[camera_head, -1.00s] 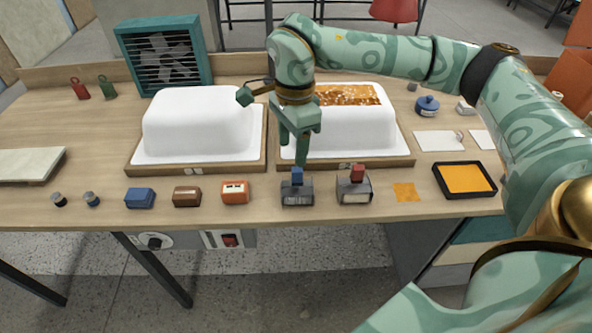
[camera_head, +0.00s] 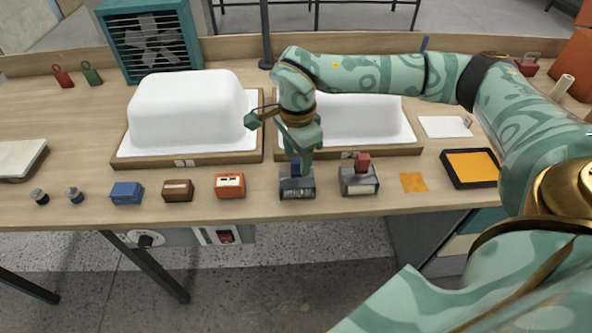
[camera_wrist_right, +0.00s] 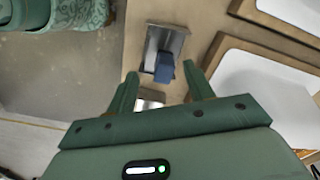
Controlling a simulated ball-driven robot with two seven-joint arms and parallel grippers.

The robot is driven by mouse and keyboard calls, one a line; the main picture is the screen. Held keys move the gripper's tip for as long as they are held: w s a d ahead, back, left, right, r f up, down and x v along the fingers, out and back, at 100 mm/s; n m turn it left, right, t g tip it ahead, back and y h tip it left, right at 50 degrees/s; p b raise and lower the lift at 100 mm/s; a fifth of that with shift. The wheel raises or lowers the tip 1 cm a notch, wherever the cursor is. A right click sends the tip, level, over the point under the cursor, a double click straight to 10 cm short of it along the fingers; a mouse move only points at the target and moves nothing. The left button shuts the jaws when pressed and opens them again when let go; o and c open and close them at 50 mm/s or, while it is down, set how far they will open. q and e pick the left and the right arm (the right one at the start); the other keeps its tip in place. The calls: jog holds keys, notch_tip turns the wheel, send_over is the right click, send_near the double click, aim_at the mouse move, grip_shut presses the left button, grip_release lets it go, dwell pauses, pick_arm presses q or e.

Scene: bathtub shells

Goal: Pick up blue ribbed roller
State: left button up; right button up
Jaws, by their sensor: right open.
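The blue ribbed roller (camera_head: 296,167) shows as a small blue upright piece at a grey metal holder (camera_head: 297,187) near the table's front edge. In the right wrist view the blue piece (camera_wrist_right: 165,68) stands against the shiny holder (camera_wrist_right: 160,42), between the two finger lines. My right gripper (camera_head: 301,160) points down right at the blue piece and partly covers it. In the wrist view its fingers (camera_wrist_right: 160,72) are apart, one on each side of the blue piece; I cannot tell whether they touch it. My left gripper is not in view.
A similar holder with a red piece (camera_head: 362,162) stands close on the right. An orange box (camera_head: 230,185) stands on the left. Two white tub shells (camera_head: 190,110) (camera_head: 350,118) on wooden boards are behind. A black-rimmed orange tray (camera_head: 470,166) lies farther right.

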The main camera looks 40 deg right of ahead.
aim_at(297, 159)
jog(key=f+b, duration=0.1)
jog(key=f, duration=0.4)
jog(key=shift+w+d+b, duration=0.15)
jog(key=shift+w+b, duration=0.05)
jog(key=shift+b, duration=0.2)
jog(key=shift+r, duration=0.2)
jog(key=shift+c, duration=0.2)
grip_shut()
jog(key=shift+r, duration=0.1)
jog(key=shift+r+p, duration=0.3)
notch_tip(297, 159, up, 3)
jog(key=shift+f+p, duration=0.15)
jog(key=shift+p, duration=0.5)
jog(key=s+a+r+p, duration=0.4)
jog(key=s+a+r, duration=0.3)
jog(key=s+r, duration=0.2)
jog(key=s, duration=0.2)
jog(key=shift+s+a+r, duration=0.3)
jog(key=shift+s+a, duration=0.05)
jog(key=shift+a, duration=0.05)
